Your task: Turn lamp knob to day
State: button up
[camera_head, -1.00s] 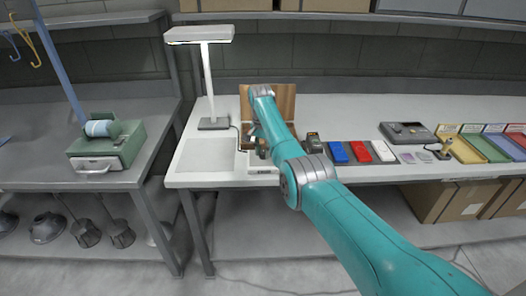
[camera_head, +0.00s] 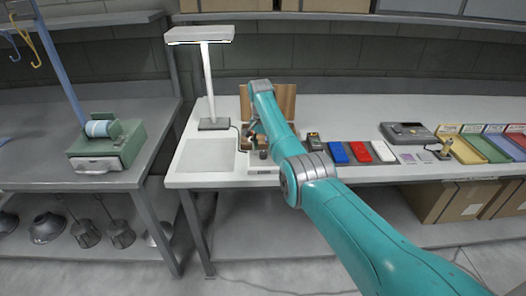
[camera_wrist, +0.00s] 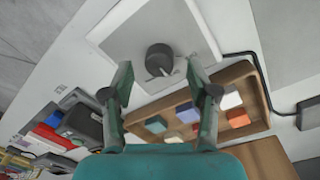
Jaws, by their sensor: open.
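The lamp knob (camera_wrist: 160,60) is a dark round dial with a pale pointer mark, set on a light square control box (camera_wrist: 120,38) in the wrist view. Small marks beside it are too blurred to read. My gripper (camera_wrist: 162,90) is open, its two fingers on either side of the view and the knob beyond, between and above their tips; they look apart from it. In the head view the control box (camera_head: 262,169) sits at the table's front edge, under my gripper. The white desk lamp (camera_head: 207,85) stands behind it to the left.
A wooden tray (camera_wrist: 246,131) with several coloured blocks lies beside the control box. A dark cable (camera_wrist: 262,75) runs past it. Blue (camera_head: 338,153) and red (camera_head: 361,152) items lie to the right. A grey mat (camera_head: 208,155) leaves free room at left.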

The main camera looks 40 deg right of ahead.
aim_at(262, 152)
notch_tip(262, 152, up, 10)
jog(key=shift+w, duration=0.25)
jog(key=shift+a, duration=0.1)
dwell(0.5)
